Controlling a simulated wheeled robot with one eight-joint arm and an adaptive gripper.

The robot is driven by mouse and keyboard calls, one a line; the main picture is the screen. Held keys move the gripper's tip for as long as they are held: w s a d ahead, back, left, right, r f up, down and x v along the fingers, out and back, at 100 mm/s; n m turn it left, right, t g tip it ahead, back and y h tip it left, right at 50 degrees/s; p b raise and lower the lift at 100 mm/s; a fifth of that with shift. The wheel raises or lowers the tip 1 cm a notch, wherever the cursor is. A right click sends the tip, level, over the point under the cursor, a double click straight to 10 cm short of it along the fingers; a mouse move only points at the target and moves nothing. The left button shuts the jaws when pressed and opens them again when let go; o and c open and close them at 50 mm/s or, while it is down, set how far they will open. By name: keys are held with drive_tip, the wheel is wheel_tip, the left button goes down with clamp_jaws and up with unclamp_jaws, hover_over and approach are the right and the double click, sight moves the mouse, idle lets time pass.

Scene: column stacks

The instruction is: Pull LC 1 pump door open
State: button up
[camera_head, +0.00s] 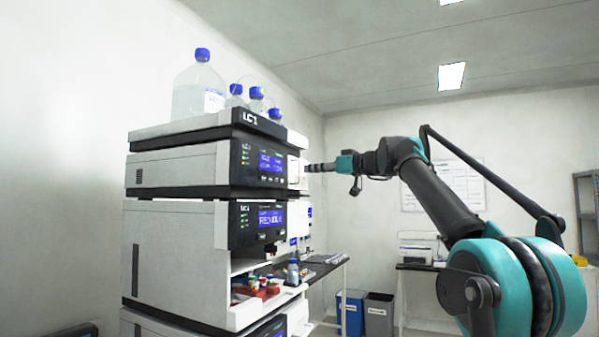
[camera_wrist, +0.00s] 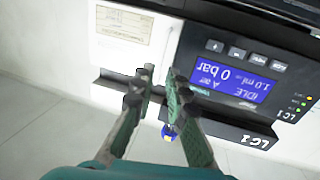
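The LC 1 pump module (camera_head: 180,168) is the upper unit of the stack, with a dark front and a lit blue display (camera_head: 271,162). The wrist view shows it upside down; its display (camera_wrist: 232,82) reads IDLE and 0 bar. The white pump door (camera_head: 293,171) is beside the display; it also shows in the wrist view (camera_wrist: 118,58) with a paper label. It looks closed. My gripper (camera_head: 308,168) is right in front of the door. In the wrist view its fingertips (camera_wrist: 159,74) are a small gap apart, over the door's display-side edge. I see nothing clearly held; contact is unclear.
The solvent tray (camera_head: 190,129) with several blue-capped bottles (camera_head: 200,86) stands above the pump. Below is another LC 1 unit (camera_head: 170,250) with an open bay of vials (camera_head: 258,289). Bins (camera_head: 378,312) and a bench stand behind. The space right of the stack holds my arm.

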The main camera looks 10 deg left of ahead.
sight(297, 179)
drive_tip(key=x, duration=0.6)
clamp_jaws()
drive_tip(key=shift+d, duration=0.15)
idle(0.4)
